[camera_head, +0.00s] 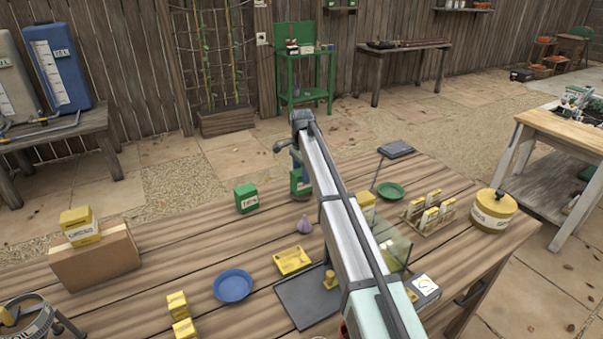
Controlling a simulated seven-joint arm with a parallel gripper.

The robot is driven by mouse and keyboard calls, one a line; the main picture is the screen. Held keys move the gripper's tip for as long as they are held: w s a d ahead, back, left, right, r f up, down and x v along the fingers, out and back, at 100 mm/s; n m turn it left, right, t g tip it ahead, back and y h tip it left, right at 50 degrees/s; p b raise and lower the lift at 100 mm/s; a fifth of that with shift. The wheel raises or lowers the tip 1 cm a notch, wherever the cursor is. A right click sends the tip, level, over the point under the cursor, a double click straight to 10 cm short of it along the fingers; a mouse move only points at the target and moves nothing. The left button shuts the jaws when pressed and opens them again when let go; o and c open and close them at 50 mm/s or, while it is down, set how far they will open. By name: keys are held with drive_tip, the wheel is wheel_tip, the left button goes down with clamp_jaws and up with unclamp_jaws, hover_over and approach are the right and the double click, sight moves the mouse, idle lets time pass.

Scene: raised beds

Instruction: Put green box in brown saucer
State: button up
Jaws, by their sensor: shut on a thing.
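One green box (246,198) with a white label stands upright on the wooden table, left of my arm. A second green box (299,184) is at my gripper (299,172), partly hidden by my arm. My gripper is shut on this second box; its fingers are mostly hidden, and I cannot tell whether the box is clear of the table. I see no brown saucer. A green saucer (390,191) lies right of my arm and a blue saucer (233,286) lies at the front left.
A purple bulb (304,225), yellow tray (292,261) and dark mat (304,297) lie near my arm. A cardboard box (96,262) stands left. Bare planks surround the standing green box.

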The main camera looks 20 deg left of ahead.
drive_tip(key=shift+f, duration=0.4)
drive_tip(key=o, duration=1.1)
wheel_tip(320, 180, up, 13)
